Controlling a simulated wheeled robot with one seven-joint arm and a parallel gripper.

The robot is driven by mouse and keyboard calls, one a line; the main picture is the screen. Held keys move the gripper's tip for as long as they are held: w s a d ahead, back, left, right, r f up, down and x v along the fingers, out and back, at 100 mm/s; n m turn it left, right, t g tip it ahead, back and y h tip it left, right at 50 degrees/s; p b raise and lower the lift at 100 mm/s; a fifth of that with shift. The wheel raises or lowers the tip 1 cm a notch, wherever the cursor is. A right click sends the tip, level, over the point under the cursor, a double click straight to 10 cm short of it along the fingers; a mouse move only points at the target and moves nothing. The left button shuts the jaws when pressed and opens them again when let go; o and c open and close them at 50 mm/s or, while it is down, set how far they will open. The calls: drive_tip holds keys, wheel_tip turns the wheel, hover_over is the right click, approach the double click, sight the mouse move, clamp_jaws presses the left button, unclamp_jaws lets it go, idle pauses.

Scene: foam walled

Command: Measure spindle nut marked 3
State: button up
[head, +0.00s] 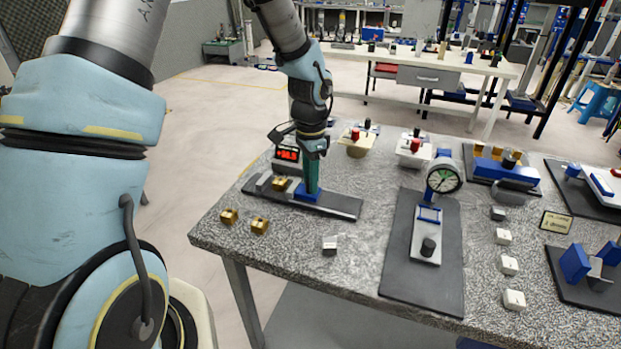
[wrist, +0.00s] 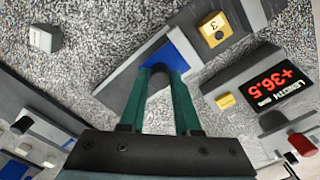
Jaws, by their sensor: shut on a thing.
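The brass spindle nut marked 3 (wrist: 216,29) lies on the bed of the length gauge (wrist: 112,112), number facing up. It also shows in the head view (head: 281,184). My gripper (head: 309,186) points down over the gauge's blue slide (head: 306,194). In the wrist view, its green fingers (wrist: 160,80) are shut on the dark knob (wrist: 158,76) of the slide. A gap shows between the slide and the nut. The gauge's display (wrist: 278,90) reads +36.5 in red.
Two more brass nuts (head: 229,216) (head: 260,225) lie at the table's front left. A pale block (head: 330,245) stands right of them. A dial gauge (head: 443,180) on a dark mat stands at centre right. Several pale blocks (head: 509,265) line its right side.

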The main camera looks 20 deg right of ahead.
sight(296, 186)
clamp_jaws()
drive_tip(key=shift+w+a+p, duration=0.35)
drive_tip(key=shift+w+a, duration=0.95)
drive_tip(key=shift+a, duration=0.1)
drive_tip(key=o, duration=0.7)
unclamp_jaws()
drive_tip(key=shift+c, duration=0.2)
wheel_tip(296, 186, up, 11)
drive_tip(key=b, duration=0.2)
drive_tip(key=shift+f, duration=0.1)
